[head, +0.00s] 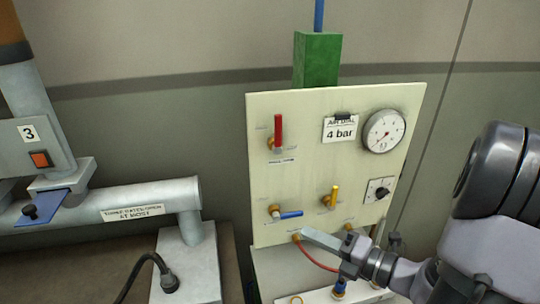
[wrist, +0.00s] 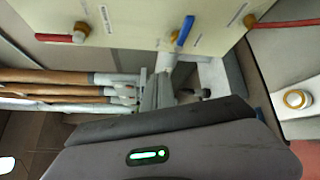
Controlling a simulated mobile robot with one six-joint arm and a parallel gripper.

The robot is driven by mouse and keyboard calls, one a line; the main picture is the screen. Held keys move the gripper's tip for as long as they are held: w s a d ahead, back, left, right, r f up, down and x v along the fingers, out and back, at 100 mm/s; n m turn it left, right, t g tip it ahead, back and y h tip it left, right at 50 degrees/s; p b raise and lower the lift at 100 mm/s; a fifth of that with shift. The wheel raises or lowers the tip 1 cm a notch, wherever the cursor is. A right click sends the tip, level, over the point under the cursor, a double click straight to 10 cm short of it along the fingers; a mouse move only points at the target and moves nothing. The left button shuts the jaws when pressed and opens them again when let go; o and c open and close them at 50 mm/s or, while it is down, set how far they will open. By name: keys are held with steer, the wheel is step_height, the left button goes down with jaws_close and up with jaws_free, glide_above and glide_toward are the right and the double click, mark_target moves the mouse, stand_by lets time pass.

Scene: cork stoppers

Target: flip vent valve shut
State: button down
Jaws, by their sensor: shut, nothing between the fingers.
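The cream panel (head: 290,170) carries three lever valves; I cannot read which label marks the vent valve. The red lever (head: 278,131) at upper left points up. The blue lever (head: 291,214) at lower left lies nearly level, pointing right. The yellow lever (head: 334,196) to its right stands upright, leaning slightly. My gripper (head: 306,233) is shut and empty, its tip just below the blue lever near the panel's lower edge; contact cannot be told.
A red hose (head: 318,259) hangs from a brass fitting (head: 296,237) close to my gripper. A gauge (head: 384,131), a "4 bar" card (head: 341,129) and a black knob (head: 379,190) are on the panel. A grey pipe (head: 150,197) stands to the left.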

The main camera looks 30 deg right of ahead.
mark_target(333, 198)
steer(key=s+d+m+t+h+p, duration=0.1)
steer(key=d+m+t+h, duration=0.1)
steer(key=d+m+h, duration=0.3)
steer(key=d+m, duration=0.2)
steer(key=d, duration=0.1)
steer(key=shift+s+d+m+t, duration=0.2)
steer(key=shift+s+m+t, duration=0.2)
steer(key=shift+w, duration=0.1)
steer(key=w+d, duration=0.2)
steer(key=w, duration=0.7)
steer(key=shift+d+b, duration=0.3)
steer(key=shift+d, duration=0.1)
steer(key=shift+d, duration=0.15)
